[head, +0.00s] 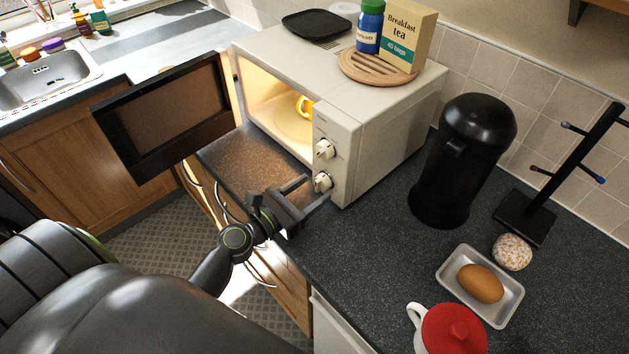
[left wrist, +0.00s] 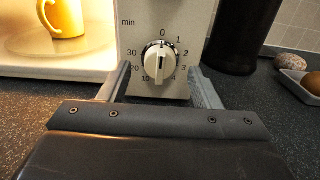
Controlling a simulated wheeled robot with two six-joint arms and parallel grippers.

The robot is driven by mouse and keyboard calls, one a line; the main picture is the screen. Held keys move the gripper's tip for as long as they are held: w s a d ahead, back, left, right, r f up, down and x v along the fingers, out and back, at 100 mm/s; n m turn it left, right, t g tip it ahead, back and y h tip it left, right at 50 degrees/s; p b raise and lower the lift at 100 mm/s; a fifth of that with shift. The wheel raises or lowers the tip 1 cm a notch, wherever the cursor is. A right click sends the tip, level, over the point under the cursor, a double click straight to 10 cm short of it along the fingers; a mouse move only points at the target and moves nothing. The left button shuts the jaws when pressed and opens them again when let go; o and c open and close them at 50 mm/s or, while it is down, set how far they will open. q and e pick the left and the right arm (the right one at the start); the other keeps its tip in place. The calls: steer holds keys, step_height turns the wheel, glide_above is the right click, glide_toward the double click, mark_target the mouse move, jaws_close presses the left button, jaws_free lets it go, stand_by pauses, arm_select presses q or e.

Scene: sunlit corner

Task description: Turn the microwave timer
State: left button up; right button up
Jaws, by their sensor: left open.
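The white microwave (head: 385,130) stands on the dark worktop, its door (head: 165,115) wide open and its inside lit. A yellow mug (head: 304,106) is inside; it also shows in the left wrist view (left wrist: 68,16). The timer knob (head: 322,182) is the lower of two on the front panel. In the left wrist view the timer knob (left wrist: 160,62) is ringed by minute numbers, its grip bar roughly upright. My left gripper (head: 314,190) is open in front of it, one finger to each side; contact cannot be told. My right gripper is not in view.
The upper knob (head: 324,149) is just above the timer. A black canister (head: 462,160), mug tree (head: 560,170), tray (head: 508,312) and red-lidded pot (head: 453,330) are to the right.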

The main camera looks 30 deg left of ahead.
arm_select(q)
steer(key=shift+x, duration=0.95)
steer(key=c, duration=1)
